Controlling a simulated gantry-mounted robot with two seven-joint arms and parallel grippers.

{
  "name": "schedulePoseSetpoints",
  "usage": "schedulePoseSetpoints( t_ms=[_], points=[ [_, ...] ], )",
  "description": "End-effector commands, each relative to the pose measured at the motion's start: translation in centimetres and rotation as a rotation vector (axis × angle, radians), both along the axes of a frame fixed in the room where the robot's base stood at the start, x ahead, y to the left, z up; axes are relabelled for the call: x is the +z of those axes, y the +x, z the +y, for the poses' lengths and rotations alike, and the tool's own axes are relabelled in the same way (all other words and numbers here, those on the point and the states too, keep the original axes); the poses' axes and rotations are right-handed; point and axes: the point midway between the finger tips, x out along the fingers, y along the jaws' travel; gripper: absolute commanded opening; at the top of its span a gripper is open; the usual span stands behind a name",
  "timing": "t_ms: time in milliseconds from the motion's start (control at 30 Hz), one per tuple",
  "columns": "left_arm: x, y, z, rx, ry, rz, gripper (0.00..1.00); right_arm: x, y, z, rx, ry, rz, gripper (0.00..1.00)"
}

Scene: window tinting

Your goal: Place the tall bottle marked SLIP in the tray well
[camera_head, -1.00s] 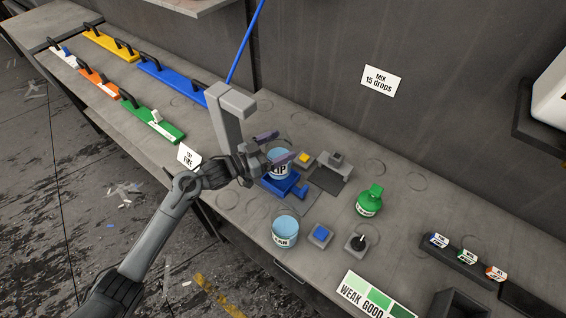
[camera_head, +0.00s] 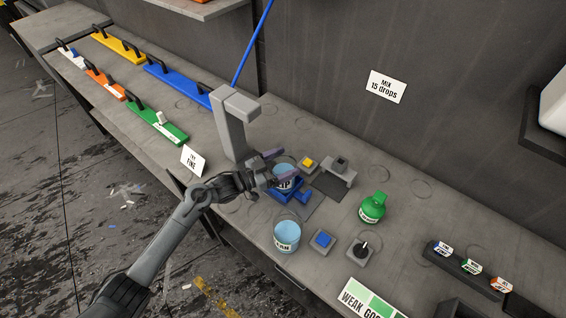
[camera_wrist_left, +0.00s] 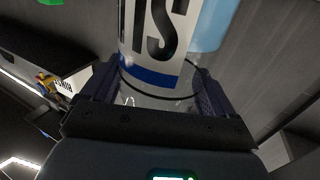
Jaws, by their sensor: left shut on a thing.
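The pale blue SLIP bottle (camera_head: 284,169) stands about upright at the blue tray (camera_head: 299,194). Its lower part is hidden by the tray and gripper, so I cannot tell whether its base touches the well floor. My left gripper (camera_head: 281,167) is shut on the bottle, one finger on each side. In the left wrist view the bottle (camera_wrist_left: 160,40) shows its dark SLIP lettering and blue band between the fingers (camera_wrist_left: 155,92). My right gripper is not in view.
Another pale blue container (camera_head: 287,236) stands in front of the tray, with a blue button (camera_head: 323,239) beside it. A green bottle (camera_head: 373,209) stands to the right. A grey post (camera_head: 232,130) rises behind my left wrist. A yellow button (camera_head: 308,162) sits behind the tray.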

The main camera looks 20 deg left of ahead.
Motion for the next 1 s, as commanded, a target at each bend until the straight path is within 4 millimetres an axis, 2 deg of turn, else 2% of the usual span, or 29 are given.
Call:
schedulePoseSetpoints(
  t_ms=[33,67,100,467,667,1000],
  points=[
    [-0.2,0.0,0.0,0.0,-0.001,-0.001,0.52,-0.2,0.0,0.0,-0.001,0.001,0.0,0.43],
    [-0.2,0.0,0.0,0.0,0.0,0.0,0.92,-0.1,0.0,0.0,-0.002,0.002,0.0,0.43],
    [-0.1,0.0,0.0,0.0,0.0,0.0,0.98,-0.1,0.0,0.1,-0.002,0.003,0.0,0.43],
    [0.3,-0.1,0.1,0.0,0.001,0.001,1.0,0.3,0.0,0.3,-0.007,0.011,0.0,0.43],
    [0.1,-2.0,1.7,0.0,0.002,0.002,1.0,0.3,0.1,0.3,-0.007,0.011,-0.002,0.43],
    [0.0,-6.7,5.7,0.0,0.002,0.002,1.0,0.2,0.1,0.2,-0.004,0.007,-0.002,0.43]
  ],
)
